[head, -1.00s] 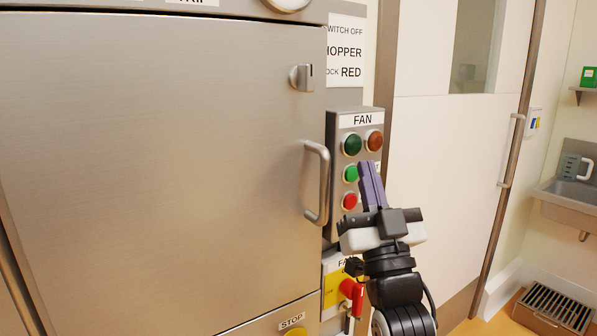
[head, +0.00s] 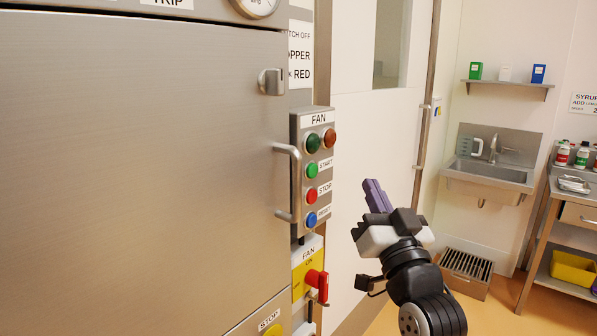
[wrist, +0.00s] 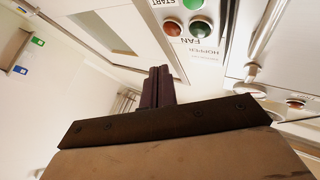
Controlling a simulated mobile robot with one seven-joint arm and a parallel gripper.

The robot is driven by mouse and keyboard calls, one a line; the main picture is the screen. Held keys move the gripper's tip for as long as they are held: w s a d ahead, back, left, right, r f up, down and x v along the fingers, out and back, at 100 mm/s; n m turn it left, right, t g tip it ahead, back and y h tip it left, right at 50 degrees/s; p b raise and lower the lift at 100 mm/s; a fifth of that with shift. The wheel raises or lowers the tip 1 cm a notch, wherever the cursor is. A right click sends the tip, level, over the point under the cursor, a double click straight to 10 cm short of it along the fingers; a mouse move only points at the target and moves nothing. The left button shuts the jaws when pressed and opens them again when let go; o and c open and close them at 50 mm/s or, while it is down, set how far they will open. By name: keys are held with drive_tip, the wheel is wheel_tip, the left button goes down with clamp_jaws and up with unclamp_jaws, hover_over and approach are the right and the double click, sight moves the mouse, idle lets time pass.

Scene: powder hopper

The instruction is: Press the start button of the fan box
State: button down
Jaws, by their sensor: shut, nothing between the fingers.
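The fan box (head: 297,225) is a grey panel labelled FAN on the wall right of the large steel door. Its green start button (head: 312,170) sits below two lamps, one dark green and one red-brown. A red stop button (head: 312,196) and a blue reset button (head: 311,219) are below it. My gripper (head: 377,196) is shut and empty, right of the fan box and apart from it, with its purple fingers pointing up.
A steel door handle (head: 292,185) stands out just left of the fan box. A red rotary switch (head: 317,281) on a yellow plate is below it. A sink (head: 490,175) is at the right.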

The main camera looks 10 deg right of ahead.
sight(312, 171)
drive_tip(key=w+a+p, duration=0.2)
drive_tip(key=w+a, duration=0.3)
drive_tip(key=w, duration=0.2)
drive_tip(key=shift+a+p, duration=0.15)
drive_tip(key=shift+p, duration=0.2)
drive_tip(key=shift+w+a, duration=0.1)
idle(2.1)
drive_tip(key=shift+w+a, duration=0.15)
drive_tip(key=shift+w, duration=0.05)
